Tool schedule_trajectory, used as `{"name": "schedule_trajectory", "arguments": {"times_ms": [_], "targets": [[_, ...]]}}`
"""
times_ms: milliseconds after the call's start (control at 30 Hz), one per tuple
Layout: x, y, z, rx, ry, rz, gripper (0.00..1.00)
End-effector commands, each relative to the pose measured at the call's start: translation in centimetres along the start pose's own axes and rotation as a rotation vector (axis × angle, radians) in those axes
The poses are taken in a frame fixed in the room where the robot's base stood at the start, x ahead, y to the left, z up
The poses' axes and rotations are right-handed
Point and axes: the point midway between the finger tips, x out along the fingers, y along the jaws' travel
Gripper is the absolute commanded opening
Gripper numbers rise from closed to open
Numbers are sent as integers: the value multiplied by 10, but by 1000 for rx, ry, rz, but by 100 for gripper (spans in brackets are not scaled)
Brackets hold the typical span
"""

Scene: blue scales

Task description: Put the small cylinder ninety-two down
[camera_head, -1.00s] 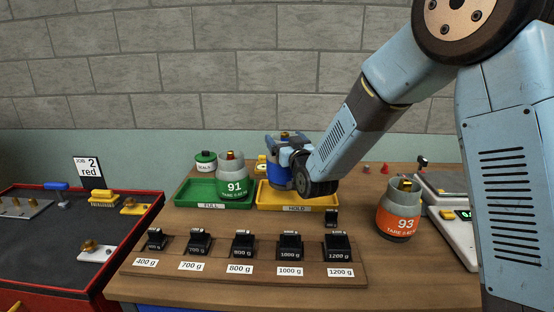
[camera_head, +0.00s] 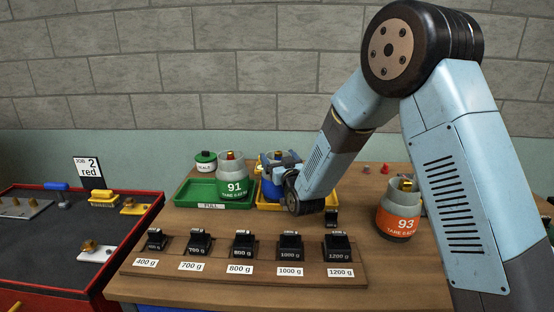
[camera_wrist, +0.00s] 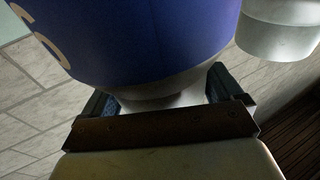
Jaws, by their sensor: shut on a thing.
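The small blue cylinder (camera_head: 269,188), taken to be ninety-two, is upright in my gripper (camera_head: 281,161), over or in the yellow HOLD tray (camera_head: 317,204). My wrist partly covers the cylinder and the tray label. I cannot tell whether its base touches the tray floor. In the wrist view, the blue body (camera_wrist: 150,35) with part of a pale printed digit fills the top, and my gripper (camera_wrist: 163,95) is shut around its grey neck.
The green cylinder 91 (camera_head: 232,187) stands in the green FULL tray (camera_head: 200,194), close left of the blue cylinder. The orange cylinder 93 (camera_head: 397,222) stands at right. A rack of black weights (camera_head: 240,262) lies in front.

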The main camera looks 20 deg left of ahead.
Motion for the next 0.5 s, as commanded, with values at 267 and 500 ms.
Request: {"name": "schedule_trajectory", "arguments": {"times_ms": [267,500], "targets": [[0,-1,1,0,0,-1,94],[0,-1,0,0,0,-1,100]]}}
